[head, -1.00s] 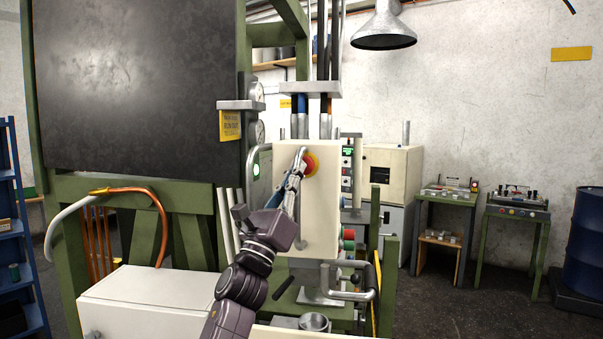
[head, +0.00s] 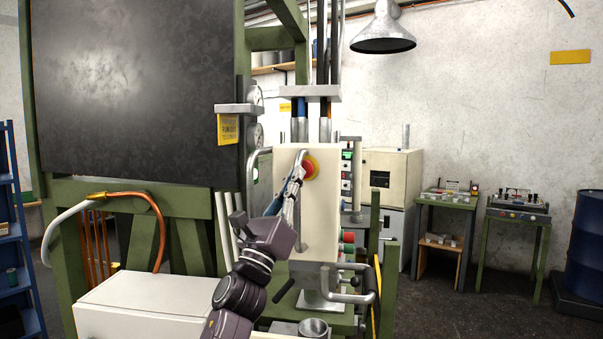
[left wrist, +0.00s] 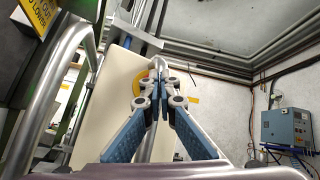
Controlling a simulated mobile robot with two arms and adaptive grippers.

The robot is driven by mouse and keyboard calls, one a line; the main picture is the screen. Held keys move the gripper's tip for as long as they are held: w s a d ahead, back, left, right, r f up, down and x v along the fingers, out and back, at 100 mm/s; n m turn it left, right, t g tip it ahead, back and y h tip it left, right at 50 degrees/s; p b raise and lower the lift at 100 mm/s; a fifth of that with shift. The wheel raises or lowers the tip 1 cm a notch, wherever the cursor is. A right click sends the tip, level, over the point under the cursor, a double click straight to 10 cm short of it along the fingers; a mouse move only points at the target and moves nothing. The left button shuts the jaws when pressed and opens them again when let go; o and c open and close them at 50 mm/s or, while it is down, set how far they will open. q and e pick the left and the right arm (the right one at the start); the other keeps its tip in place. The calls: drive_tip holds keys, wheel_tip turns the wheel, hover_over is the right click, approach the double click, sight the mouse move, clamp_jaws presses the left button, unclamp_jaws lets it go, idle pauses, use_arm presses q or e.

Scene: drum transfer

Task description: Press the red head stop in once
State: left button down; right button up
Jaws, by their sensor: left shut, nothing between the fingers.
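The red head stop (head: 309,169) is a red mushroom button on a yellow ring, on the front of a cream box (head: 321,215). My left gripper (head: 299,174) is shut and empty, its fingertips at the left edge of the red head in the head view. In the left wrist view the shut blue fingers (left wrist: 157,90) lie in front of the box and hide most of the button; part of the yellow ring (left wrist: 138,82) shows beside them. I cannot tell whether the tips touch the head. My right gripper is not in view.
A curved metal handle (head: 302,200) runs down the box close to my fingers. A dark panel (head: 135,90) and a yellow sign (head: 228,129) stand to the left. A grey bent bar (head: 352,292) sits below the box. Small tables (head: 446,198) and a blue drum (head: 586,240) are at the right.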

use_arm(q)
drive_tip(key=s+a+p, duration=0.1)
drive_tip(key=s+p, duration=0.2)
drive_tip(key=s, duration=0.3)
idle(0.3)
drive_tip(key=shift+a, duration=0.1)
idle(0.4)
